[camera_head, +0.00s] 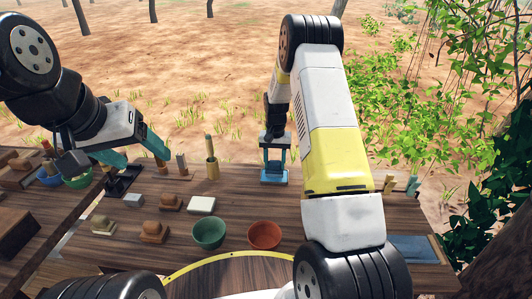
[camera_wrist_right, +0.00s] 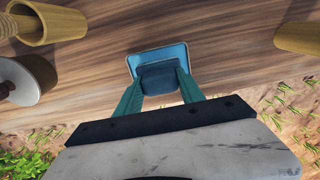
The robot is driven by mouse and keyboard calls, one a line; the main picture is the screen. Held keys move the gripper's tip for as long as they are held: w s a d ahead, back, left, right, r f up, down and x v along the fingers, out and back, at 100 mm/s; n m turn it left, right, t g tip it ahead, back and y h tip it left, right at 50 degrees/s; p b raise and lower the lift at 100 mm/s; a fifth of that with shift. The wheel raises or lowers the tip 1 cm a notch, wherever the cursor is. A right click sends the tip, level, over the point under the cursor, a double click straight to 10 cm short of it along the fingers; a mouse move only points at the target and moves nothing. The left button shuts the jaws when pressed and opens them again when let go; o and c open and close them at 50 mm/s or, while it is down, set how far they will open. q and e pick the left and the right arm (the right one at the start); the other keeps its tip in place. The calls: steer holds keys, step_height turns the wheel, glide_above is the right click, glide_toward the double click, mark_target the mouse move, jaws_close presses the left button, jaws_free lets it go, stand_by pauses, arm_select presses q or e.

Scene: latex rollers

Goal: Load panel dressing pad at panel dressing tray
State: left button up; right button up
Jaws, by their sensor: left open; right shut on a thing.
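The panel dressing tray is a small light-blue square tray (camera_head: 274,180) on the far middle of the table; its pale rim also shows in the right wrist view (camera_wrist_right: 158,53). My right gripper (camera_head: 274,158) points down over it. Its teal fingers are shut on a dark blue pad (camera_wrist_right: 162,76), which appears within the tray's outline. Whether the pad touches the tray floor I cannot tell. My left gripper (camera_head: 134,156) is open at the far left of the table, with nothing seen between its fingers.
A green bowl (camera_head: 208,234) and a red bowl (camera_head: 264,236) stand near the front. A white block (camera_head: 201,205) and several brown wooden pieces lie at left. A tan cup (camera_head: 212,168) with a stick stands left of the tray. A blue-grey mat (camera_head: 413,249) lies right.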

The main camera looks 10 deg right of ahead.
mark_target(275, 161)
steer(key=shift+f, duration=0.5)
stand_by(1.2)
steer(key=shift+r, duration=0.1)
steer(key=shift+r, duration=3.45)
